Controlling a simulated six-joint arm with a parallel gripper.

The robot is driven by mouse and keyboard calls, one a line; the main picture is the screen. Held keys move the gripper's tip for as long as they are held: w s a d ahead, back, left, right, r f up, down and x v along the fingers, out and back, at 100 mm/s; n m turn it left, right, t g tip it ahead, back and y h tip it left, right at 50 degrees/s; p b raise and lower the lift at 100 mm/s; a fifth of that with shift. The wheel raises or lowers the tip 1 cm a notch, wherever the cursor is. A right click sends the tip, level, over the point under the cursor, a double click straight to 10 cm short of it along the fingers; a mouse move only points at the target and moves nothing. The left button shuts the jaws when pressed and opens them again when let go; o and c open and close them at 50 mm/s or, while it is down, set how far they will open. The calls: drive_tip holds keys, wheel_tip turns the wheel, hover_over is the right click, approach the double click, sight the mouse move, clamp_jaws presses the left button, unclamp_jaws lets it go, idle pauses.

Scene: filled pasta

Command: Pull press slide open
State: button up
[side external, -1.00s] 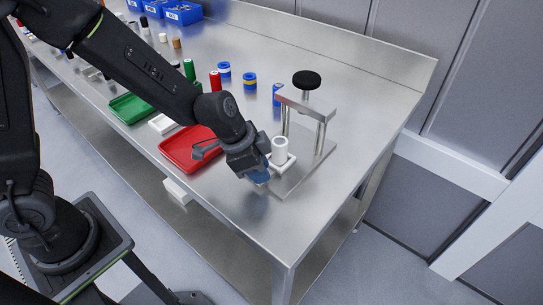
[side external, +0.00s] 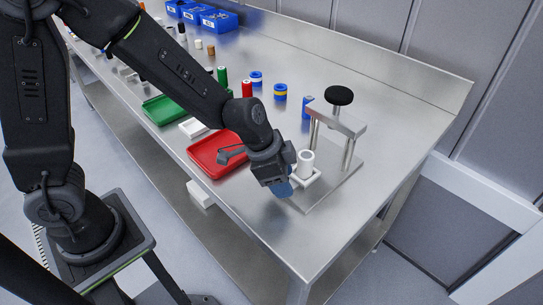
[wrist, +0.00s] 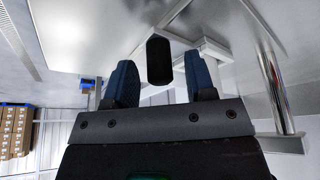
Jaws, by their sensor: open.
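The press (side external: 338,127) stands on a metal plate at the table's right end, with a black knob on top. Its white slide (side external: 313,180) carries a white cylinder (side external: 306,161) and sits at the front of the plate. My gripper (side external: 281,187) is low, right beside the slide on its left. In the wrist view its blue fingers (wrist: 162,84) are apart. A dark rounded piece (wrist: 159,60), apparently the slide's handle, shows between them with gaps on both sides. The white slide part (wrist: 214,50) is just right of it. Contact cannot be told.
A red tray (side external: 207,160), a small white tray (side external: 193,129) and a green tray (side external: 160,111) lie left of the gripper. Coloured cylinders (side external: 280,92) stand behind. Blue bins (side external: 217,20) are far back. The table's front edge (side external: 240,215) is close; the table right of the press is clear.

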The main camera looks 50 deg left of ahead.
drive_tip(key=v, duration=1.3)
drive_tip(key=shift+d, duration=0.1)
drive_tip(key=s+a+r+n+t+y, duration=0.2)
drive_tip(key=s+a+r+n+y, duration=0.1)
drive_tip(key=s+a+n, duration=0.6)
drive_tip(key=s+r, duration=0.1)
drive_tip(key=s, duration=0.2)
drive_tip(key=shift+a+r, duration=0.25)
